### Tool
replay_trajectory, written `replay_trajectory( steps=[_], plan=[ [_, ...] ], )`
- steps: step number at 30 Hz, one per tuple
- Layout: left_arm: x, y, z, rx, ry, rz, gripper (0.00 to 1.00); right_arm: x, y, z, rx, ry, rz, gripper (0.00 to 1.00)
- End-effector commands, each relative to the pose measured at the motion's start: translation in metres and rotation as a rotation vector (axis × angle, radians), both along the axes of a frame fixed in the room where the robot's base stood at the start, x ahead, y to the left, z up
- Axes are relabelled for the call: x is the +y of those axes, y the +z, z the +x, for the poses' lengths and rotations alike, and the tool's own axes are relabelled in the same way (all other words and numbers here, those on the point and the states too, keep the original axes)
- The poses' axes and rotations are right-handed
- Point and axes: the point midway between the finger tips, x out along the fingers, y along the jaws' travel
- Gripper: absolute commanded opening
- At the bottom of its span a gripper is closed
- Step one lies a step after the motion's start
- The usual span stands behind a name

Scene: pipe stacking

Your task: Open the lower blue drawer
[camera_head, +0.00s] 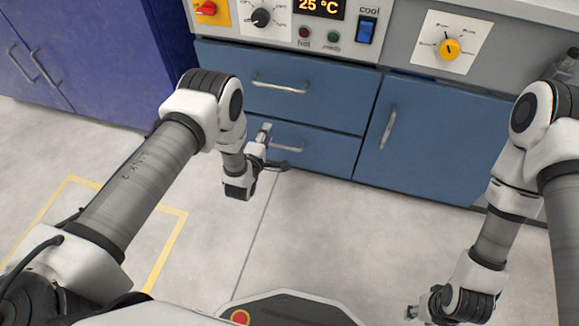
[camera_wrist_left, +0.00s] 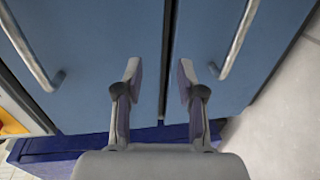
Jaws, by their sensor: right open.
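The lower blue drawer (camera_head: 325,150) is closed, below the upper drawer (camera_head: 300,95). Its silver bar handle (camera_head: 288,148) is partly hidden by my left gripper (camera_head: 273,149). In the left wrist view, the left gripper (camera_wrist_left: 160,82) is open and empty, with its fingers in front of the seam between the two drawers. The lower drawer's handle (camera_wrist_left: 240,38) lies to the right of the fingers there, outside them. My right gripper (camera_head: 416,310) is open and empty, low at the right over the floor.
A blue cabinet door (camera_head: 430,150) with a handle (camera_head: 388,128) is right of the drawers. A control panel (camera_head: 290,25) with knobs sits above. A dark blue cabinet (camera_head: 85,60) stands at the left. The floor (camera_head: 330,230) in front is clear.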

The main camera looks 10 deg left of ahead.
Motion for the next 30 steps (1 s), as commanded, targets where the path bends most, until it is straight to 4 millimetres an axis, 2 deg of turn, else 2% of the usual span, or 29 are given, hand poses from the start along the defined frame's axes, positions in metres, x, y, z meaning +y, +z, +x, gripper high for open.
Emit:
replay_trajectory(
  steps=[1,3,6,11,21,24,30],
  plan=[
    [-0.002,-0.054,-0.002,0.005,-0.003,0.0,0.39,0.0,-0.047,0.0,0.0,0.0,0.0,0.41],
    [-0.004,-0.082,-0.009,0.021,-0.007,0.0,0.39,0.0,-0.066,0.0,-0.001,0.0,0.0,0.41],
    [-0.006,-0.101,-0.015,0.036,-0.009,0.0,0.39,0.0,-0.076,0.0,-0.001,0.0,0.0,0.41],
    [-0.006,-0.104,-0.007,0.039,-0.008,0.002,0.39,0.0,-0.081,0.001,-0.002,0.0,0.0,0.41],
    [-0.008,-0.117,0.052,0.039,-0.008,0.002,0.39,-0.001,-0.115,0.002,-0.005,-0.005,-0.001,0.41],
    [-0.008,-0.116,0.059,0.041,-0.008,0.002,0.39,-0.001,-0.117,0.002,-0.005,-0.006,-0.001,0.41],
    [-0.008,-0.115,0.059,0.043,-0.008,0.002,0.39,-0.001,-0.115,0.002,-0.006,-0.006,-0.001,0.41]
  ],
)
